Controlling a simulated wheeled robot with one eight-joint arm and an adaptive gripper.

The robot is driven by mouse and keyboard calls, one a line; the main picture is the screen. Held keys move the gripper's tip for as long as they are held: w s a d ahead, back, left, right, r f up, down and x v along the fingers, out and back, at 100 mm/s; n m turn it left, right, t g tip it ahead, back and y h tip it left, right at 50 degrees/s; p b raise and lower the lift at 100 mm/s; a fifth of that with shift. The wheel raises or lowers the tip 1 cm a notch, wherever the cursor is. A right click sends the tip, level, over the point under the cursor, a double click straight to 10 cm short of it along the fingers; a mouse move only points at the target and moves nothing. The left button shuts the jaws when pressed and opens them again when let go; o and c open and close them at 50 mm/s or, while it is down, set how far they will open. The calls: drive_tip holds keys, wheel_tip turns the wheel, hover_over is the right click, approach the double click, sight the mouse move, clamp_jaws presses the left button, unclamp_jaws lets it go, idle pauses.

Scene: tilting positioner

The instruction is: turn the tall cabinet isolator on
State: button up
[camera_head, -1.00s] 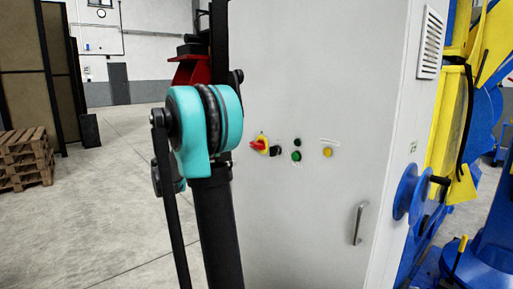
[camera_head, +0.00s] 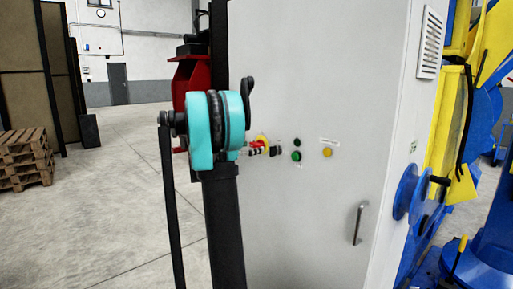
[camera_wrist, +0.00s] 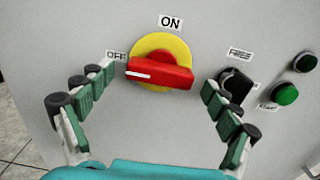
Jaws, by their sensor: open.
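The tall cabinet (camera_head: 320,80) is light grey. Its isolator is a red handle (camera_wrist: 160,72) on a yellow disc (camera_wrist: 163,42). The handle lies nearly level, with its white mark at the left end towards the OFF label (camera_wrist: 116,55). The ON label (camera_wrist: 171,21) is above the disc. My gripper (camera_wrist: 158,80) is open in the wrist view, with one finger to the lower left of the handle and one to the lower right, apart from it. In the head view the isolator (camera_head: 263,140) is partly covered by my gripper's fingers.
A black selector switch (camera_wrist: 236,84) sits close by the right finger. A green button (camera_wrist: 285,93) and a black button (camera_wrist: 304,62) are further right. The head view also shows a yellow lamp (camera_head: 327,152), a door handle (camera_head: 359,223) and the blue-yellow positioner (camera_head: 455,130).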

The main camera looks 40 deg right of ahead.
drive_tip(key=shift+w+d, duration=0.1)
drive_tip(key=shift+d, duration=1.2)
drive_tip(key=shift+c, duration=0.3)
drive_tip(key=c, duration=1.1)
